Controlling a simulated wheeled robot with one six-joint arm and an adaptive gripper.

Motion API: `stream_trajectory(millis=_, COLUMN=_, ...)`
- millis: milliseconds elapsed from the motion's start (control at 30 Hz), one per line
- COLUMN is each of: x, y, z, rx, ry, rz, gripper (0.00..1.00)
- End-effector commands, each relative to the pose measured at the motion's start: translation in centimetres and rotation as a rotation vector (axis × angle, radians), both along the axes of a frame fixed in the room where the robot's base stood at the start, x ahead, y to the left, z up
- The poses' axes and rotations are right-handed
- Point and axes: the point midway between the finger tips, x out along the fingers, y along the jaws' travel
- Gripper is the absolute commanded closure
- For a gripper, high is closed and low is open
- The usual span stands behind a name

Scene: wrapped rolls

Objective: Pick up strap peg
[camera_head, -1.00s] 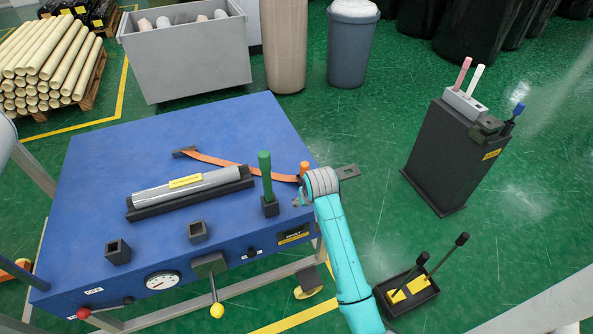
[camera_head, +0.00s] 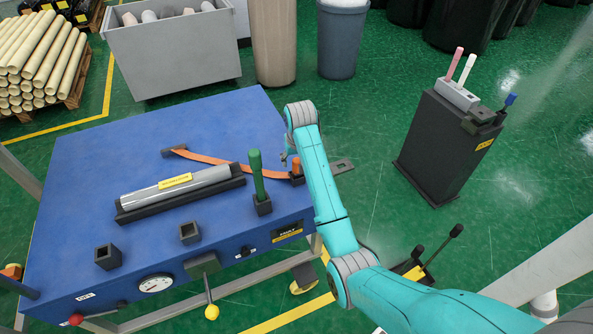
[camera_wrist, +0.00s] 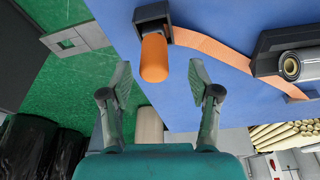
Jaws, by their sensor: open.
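The orange strap peg (camera_head: 296,164) stands in a dark socket (camera_head: 297,179) near the right edge of the blue table (camera_head: 110,150). An orange strap (camera_head: 215,159) runs from the socket across the tabletop to a dark anchor at the back. In the wrist view the peg (camera_wrist: 154,58) points toward the camera, with its socket (camera_wrist: 153,20) behind it. My gripper (camera_wrist: 160,75) is open, one finger on each side of the peg's line, with gaps visible and nothing held. In the head view my arm partly hides the gripper, just left of the peg's top.
A green peg (camera_head: 257,175) stands in a socket left of the strap peg. A grey roll (camera_head: 170,185) lies in a dark cradle further left. A flat dark plate (camera_head: 340,167) juts from the table's right edge. A black stand (camera_head: 445,145) is on the floor to the right.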

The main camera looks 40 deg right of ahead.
Motion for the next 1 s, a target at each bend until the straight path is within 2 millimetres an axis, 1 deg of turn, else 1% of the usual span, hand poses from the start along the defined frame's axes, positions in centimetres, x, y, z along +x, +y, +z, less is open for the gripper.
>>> stream_trajectory(millis=167, x=0.2, y=-0.4, z=-1.2, rx=0.0, ry=0.001, rz=0.0, gripper=0.38)
stream_trajectory(millis=333, x=0.6, y=-1.1, z=-3.5, rx=0.001, ry=0.002, rz=0.0, gripper=0.38)
stream_trajectory(millis=433, x=1.0, y=-1.2, z=-4.6, rx=0.0, ry=0.001, rz=0.0, gripper=0.38)
stream_trajectory(millis=567, x=1.1, y=-1.3, z=-5.2, rx=0.0, ry=0.0, rz=0.0, gripper=0.38)
stream_trajectory(millis=767, x=1.1, y=-1.3, z=-5.2, rx=0.0, ry=-0.001, rz=0.0, gripper=0.38)
stream_trajectory(millis=867, x=1.1, y=-1.3, z=-5.2, rx=0.0, ry=-0.001, rz=0.0, gripper=0.61)
stream_trajectory(millis=900, x=1.1, y=-1.3, z=-5.2, rx=0.0, ry=-0.001, rz=0.0, gripper=0.71)
stream_trajectory(millis=967, x=1.1, y=-1.3, z=-5.2, rx=0.0, ry=-0.001, rz=0.0, gripper=0.86)
stream_trajectory(millis=1000, x=1.1, y=-1.3, z=-5.2, rx=0.0, ry=-0.001, rz=0.0, gripper=0.96)
